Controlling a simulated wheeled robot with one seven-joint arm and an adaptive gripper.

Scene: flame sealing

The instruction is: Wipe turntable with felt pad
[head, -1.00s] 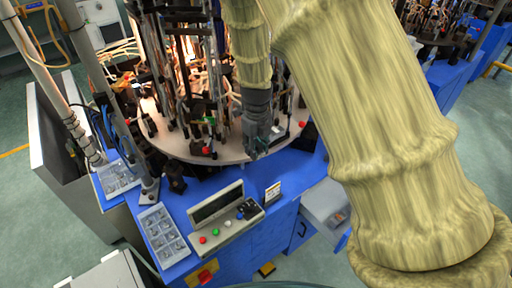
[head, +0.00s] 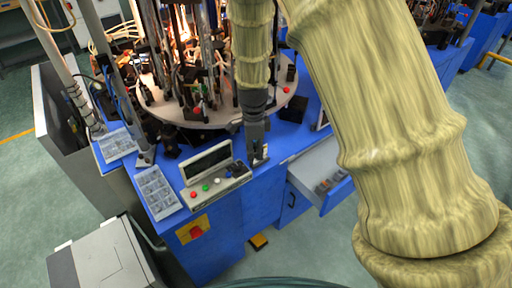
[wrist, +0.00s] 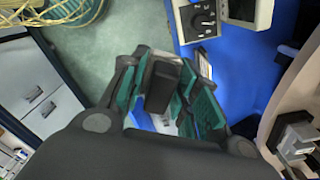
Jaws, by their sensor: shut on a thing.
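The turntable (head: 222,117) is a round pale disc on the blue machine, crowded with rods and burners, with a flame glow at the back. My gripper (head: 256,157) points down in front of its near rim, apart from it, over the blue desk beside the control box. In the wrist view my gripper (wrist: 172,112) has its teal-padded fingers closed around a dark block (wrist: 163,80), which looks like the felt pad; the fingers hide part of it. A pale edge at the right of the wrist view looks like the turntable's rim (wrist: 289,92).
The control box (head: 207,184) with screen, coloured buttons and knob is just left of my gripper. A small labelled stand (head: 262,153) is right at the fingertips. An open drawer (head: 322,180) juts out at right.

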